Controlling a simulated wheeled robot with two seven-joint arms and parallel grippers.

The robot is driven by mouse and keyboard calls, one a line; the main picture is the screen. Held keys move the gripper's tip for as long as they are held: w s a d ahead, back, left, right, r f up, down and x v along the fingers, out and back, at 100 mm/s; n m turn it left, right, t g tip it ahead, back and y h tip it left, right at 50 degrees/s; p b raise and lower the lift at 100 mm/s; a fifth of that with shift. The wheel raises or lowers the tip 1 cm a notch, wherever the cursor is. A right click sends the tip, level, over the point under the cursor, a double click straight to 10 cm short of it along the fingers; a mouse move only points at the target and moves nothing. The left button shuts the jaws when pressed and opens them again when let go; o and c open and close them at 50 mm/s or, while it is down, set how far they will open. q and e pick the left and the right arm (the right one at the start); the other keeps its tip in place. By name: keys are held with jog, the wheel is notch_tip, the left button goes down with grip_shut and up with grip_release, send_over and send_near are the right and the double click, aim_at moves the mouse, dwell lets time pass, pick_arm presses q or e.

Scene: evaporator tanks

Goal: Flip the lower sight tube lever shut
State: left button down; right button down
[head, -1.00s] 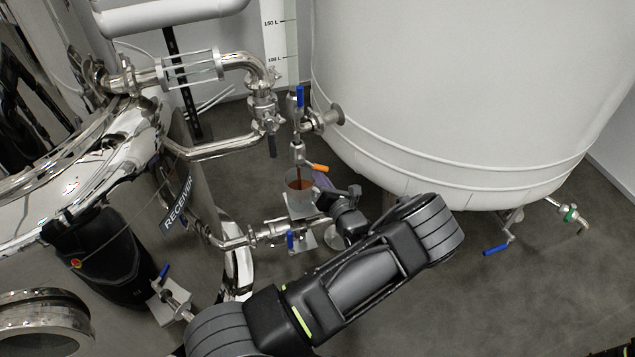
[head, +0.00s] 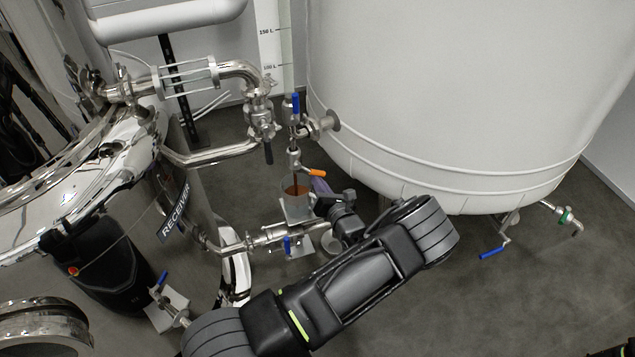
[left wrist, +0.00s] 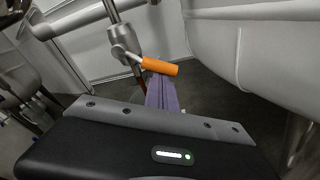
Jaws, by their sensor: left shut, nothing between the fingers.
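The lower sight tube lever (head: 316,173) has an orange handle and sticks out to the right from the valve at the bottom of the upright sight tube. In the left wrist view the orange handle (left wrist: 159,66) lies nearly level, tilted slightly down to the right. My left gripper (head: 320,186) is shut and empty, its purple fingers just below the handle. In the wrist view the fingertips (left wrist: 161,84) appear right under the handle; I cannot tell whether they touch it. My right gripper is not in view.
A clear beaker (head: 296,204) with brown liquid stands below the valve, left of my fingers. A blue lever (head: 295,103) is higher on the tube. The large white tank (head: 450,90) is close on the right, the steel receiver (head: 190,245) on the left.

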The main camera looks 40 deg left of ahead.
pick_arm(q)
jog(key=shift+w+d+r+n+p, duration=0.2)
jog(key=shift+w+r+n+p, duration=0.1)
jog(key=shift+r+n+p, duration=0.35)
jog(key=shift+w+d+r+n+p, duration=0.15)
jog(key=shift+w+r+n+p, duration=0.2)
jog(key=shift+n+p, duration=0.35)
jog(key=shift+w+d+r+p, duration=0.15)
jog(key=shift+r+p, duration=0.25)
jog(key=shift+r, duration=0.2)
jog(key=shift+d, duration=0.1)
jog(key=f+p+v, duration=0.1)
jog(key=v, duration=0.6)
jog(key=shift+s+d+r, duration=0.2)
jog(key=shift+s+r, duration=0.15)
jog(key=shift+r, duration=0.15)
